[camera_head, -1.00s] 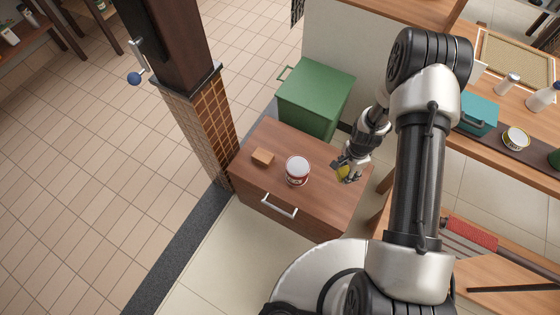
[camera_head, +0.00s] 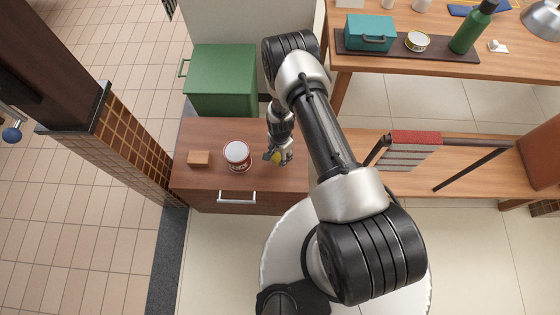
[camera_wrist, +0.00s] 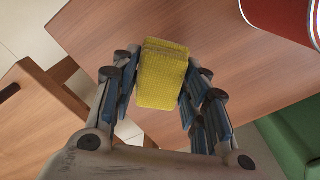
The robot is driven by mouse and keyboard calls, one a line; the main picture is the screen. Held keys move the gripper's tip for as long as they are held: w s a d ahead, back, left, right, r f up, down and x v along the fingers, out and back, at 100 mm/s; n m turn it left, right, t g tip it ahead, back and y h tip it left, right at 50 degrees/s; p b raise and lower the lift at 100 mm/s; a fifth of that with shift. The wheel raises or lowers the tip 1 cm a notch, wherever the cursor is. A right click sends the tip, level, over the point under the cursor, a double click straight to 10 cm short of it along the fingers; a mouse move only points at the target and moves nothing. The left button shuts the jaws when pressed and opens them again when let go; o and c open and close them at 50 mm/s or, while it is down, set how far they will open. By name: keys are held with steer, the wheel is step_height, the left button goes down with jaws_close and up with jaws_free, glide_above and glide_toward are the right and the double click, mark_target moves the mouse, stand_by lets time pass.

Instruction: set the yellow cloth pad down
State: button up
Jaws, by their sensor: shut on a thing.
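The yellow cloth pad (camera_wrist: 162,75) is held between the fingers of my gripper (camera_wrist: 157,95) in the wrist view, with a finger on each side. In the head view only a small yellow patch of the pad (camera_head: 276,157) shows at my gripper (camera_head: 277,157). My gripper is over the right part of the brown wooden cabinet top (camera_head: 215,133), right of the red-and-white can. I cannot tell whether the pad touches the wood.
The red-and-white can (camera_head: 237,157) stands near the pad; its red side (camera_wrist: 285,18) shows in the wrist view. A small orange-brown block (camera_head: 199,158) lies further left. A green box (camera_head: 222,80) stands behind. The cabinet top between block and back edge is clear.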

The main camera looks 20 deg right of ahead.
steer(key=shift+f+b, duration=0.8)
steer(key=shift+f, duration=1.5)
steer(key=shift+f, duration=0.15)
steer(key=o, duration=1)
